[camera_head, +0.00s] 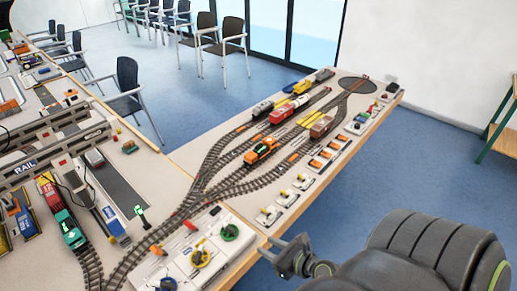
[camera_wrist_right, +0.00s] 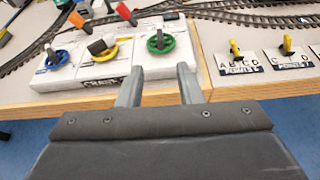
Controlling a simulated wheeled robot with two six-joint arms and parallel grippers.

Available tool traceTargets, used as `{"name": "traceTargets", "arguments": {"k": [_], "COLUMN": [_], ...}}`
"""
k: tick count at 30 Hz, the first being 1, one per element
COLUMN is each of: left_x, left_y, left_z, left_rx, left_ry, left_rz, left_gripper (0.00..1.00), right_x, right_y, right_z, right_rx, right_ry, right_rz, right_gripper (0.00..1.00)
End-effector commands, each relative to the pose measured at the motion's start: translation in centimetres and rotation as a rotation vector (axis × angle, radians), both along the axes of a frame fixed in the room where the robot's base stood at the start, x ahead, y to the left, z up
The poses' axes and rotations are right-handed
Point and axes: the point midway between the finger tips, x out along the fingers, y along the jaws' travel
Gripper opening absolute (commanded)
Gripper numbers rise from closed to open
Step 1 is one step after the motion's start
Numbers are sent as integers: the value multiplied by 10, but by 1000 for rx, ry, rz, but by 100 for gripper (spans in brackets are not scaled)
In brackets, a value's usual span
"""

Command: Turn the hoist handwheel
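A white control box (camera_head: 185,240) stands at the front edge of the layout table, with a green handwheel (camera_head: 230,232), a yellow handwheel (camera_head: 200,258) and a blue handwheel (camera_head: 167,285). In the right wrist view the green (camera_wrist_right: 160,43), yellow (camera_wrist_right: 97,48) and blue (camera_wrist_right: 57,58) wheels sit in a row. The label for each wheel is too small to read, so I cannot tell which is the hoist. My right gripper (camera_head: 282,256) is just off the table edge, open and empty. Its fingers (camera_wrist_right: 159,84) point toward the green wheel, apart from it. My left gripper is out of view.
Small lever panels (camera_head: 284,197) line the table edge right of the box. Tracks with model trains (camera_head: 261,150) lie behind. A gantry crane (camera_head: 45,155) marked RAIL stands at left. The floor (camera_head: 370,205) right of the table is clear.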

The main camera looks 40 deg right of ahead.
Motion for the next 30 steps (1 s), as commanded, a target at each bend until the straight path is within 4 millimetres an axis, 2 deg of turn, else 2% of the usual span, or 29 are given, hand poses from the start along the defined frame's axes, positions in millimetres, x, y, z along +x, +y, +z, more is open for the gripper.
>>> {"name": "traceTargets", "arguments": {"k": [5, 10, 16, 24, 30], "left_x": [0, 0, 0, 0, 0], "left_y": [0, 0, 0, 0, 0], "left_z": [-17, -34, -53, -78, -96], "left_rx": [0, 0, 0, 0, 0], "left_ry": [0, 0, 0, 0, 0], "left_rz": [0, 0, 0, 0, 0], "left_gripper": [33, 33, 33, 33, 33], "right_x": [9, 17, 22, 23, 21], "right_y": [-6, -16, -29, -35, -27], "right_z": [11, 26, 33, 26, 12], "right_rx": [291, 706, 1203, 1870, 2343], "right_ry": [-62, -121, -147, -96, 24], "right_rz": [-123, -281, -453, -682, -871], "right_gripper": [33, 33, 33, 33, 33]}}
